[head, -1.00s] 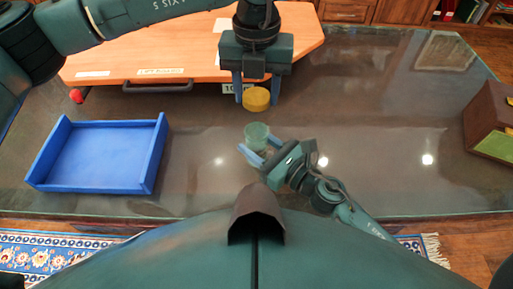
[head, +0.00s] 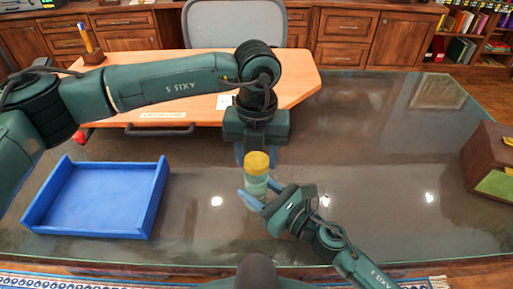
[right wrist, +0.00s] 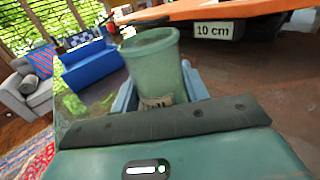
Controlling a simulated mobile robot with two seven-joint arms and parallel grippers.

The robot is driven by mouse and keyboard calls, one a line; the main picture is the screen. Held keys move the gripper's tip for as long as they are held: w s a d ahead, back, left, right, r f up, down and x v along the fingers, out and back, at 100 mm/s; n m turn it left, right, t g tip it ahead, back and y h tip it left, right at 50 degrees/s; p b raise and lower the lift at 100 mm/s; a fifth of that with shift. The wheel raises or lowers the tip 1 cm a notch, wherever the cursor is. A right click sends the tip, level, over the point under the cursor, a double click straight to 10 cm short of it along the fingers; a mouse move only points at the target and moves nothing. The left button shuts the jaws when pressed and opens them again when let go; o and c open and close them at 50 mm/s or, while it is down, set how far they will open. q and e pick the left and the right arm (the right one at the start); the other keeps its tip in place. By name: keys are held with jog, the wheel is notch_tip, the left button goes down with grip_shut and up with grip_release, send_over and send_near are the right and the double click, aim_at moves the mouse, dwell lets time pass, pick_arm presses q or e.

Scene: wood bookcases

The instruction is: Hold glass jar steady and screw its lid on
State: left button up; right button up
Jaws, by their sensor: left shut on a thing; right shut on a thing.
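The yellow lid (head: 256,162) is held between the blue fingers of my left gripper (head: 257,154), which points down from above. The pale green glass jar (head: 255,186) is held between the fingers of my right gripper (head: 258,191). In the head view the lid overlaps the jar's top. In the right wrist view the jar (right wrist: 153,68) is slightly tilted in the picture and its round rim shows bare, with no lid on it. A small label shows low on its side. The height of the gap between lid and jar cannot be told.
A blue tray (head: 103,232) lies on the left of the dark glossy table (head: 370,150). An orange board (head: 300,85) with a handle is behind my left gripper. A brown box (head: 490,150) stands at the right edge. The table's right middle is clear.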

dwell(0.4)
pick_arm(q)
jog(key=shift+f, duration=0.85)
jog(key=shift+f, duration=0.6)
pick_arm(e)
grip_shut()
